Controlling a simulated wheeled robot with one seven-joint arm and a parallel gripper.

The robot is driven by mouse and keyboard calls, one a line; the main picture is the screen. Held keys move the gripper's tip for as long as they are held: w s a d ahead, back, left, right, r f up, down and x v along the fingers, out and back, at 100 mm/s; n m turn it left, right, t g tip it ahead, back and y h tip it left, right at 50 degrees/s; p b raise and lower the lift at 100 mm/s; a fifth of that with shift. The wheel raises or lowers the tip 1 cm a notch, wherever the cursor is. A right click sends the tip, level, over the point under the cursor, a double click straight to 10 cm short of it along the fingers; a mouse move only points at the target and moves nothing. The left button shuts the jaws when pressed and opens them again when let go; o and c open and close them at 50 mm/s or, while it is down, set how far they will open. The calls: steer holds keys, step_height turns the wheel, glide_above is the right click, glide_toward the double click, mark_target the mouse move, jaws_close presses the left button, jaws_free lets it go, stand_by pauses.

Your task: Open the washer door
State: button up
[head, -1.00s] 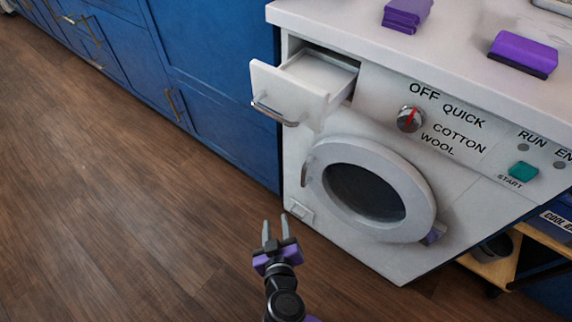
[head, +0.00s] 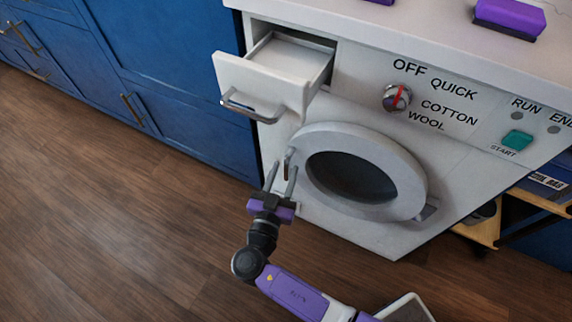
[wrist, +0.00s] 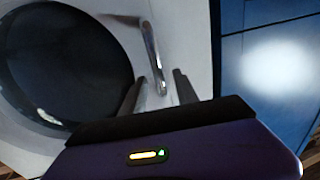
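The white washer (head: 440,185) has a round front door with a pale ring frame (head: 413,187) and dark glass (head: 350,177). The door looks shut. Its metal handle (head: 287,162) is at the left of the ring. In the wrist view the handle (wrist: 153,55) runs down toward the gap between my fingers. My gripper (head: 281,178) is open, with its fingertips close to the handle's lower end. The wrist view shows the two fingers (wrist: 157,88) apart. I cannot tell whether they touch the handle.
The detergent drawer (head: 265,85) is pulled out above the handle. Blue cabinets (head: 160,60) stand to the left. A purple sponge-like block (head: 510,15) lies on the top. A wooden shelf unit (head: 480,232) stands at right. The wood floor (head: 110,220) is clear at left.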

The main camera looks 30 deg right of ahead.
steer(key=shift+x, duration=1.25)
jaws_close()
stand_by(0.5)
